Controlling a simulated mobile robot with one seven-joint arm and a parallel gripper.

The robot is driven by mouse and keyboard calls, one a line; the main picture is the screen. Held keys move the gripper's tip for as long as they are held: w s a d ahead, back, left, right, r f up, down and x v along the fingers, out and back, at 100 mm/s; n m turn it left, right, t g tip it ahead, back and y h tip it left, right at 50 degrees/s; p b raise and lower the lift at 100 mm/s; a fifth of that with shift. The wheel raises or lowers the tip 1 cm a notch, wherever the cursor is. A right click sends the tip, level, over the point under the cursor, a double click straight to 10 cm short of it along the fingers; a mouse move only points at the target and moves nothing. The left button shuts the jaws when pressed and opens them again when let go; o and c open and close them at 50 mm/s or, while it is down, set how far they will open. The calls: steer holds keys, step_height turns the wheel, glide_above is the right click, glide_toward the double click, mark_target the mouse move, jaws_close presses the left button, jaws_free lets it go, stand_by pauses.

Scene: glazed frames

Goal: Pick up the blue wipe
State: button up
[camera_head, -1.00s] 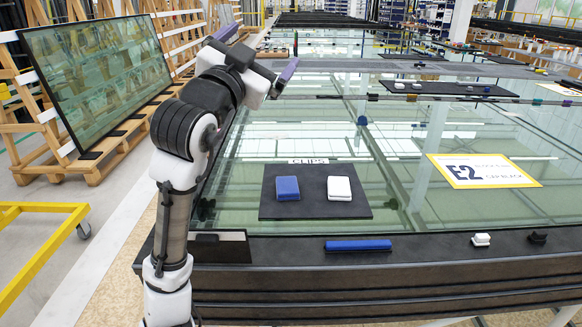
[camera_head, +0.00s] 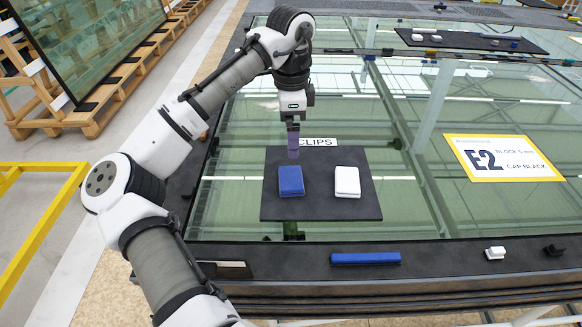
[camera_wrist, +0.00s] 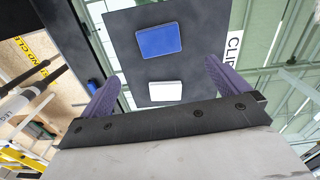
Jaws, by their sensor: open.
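The blue wipe (camera_head: 291,181) is a small flat blue block lying on the left part of a black mat (camera_head: 320,212). A white wipe (camera_head: 347,182) lies to its right on the same mat. My gripper (camera_head: 293,148) hangs pointing down just behind the blue wipe, apart from it as far as I can see. In the wrist view its two purple fingers (camera_wrist: 163,85) are spread wide with nothing between them. The blue wipe also shows in the wrist view (camera_wrist: 159,41), beyond the white one (camera_wrist: 165,91).
A blue bar (camera_head: 365,258) lies on the dark front edge, with a white clip (camera_head: 495,253) and a black clip (camera_head: 554,249) to the right. A yellow-edged E2 sign (camera_head: 505,158) lies on the glass. A CLIPS label (camera_head: 318,142) sits behind the mat.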

steer(key=b, duration=0.3)
glide_above(291, 178)
step_height(291, 178, down, 8)
steer(key=shift+s+r, duration=0.1)
steer(key=shift+r, duration=0.15)
step_height(291, 178, down, 6)
steer(key=b, duration=0.6)
steer(key=c, duration=0.9)
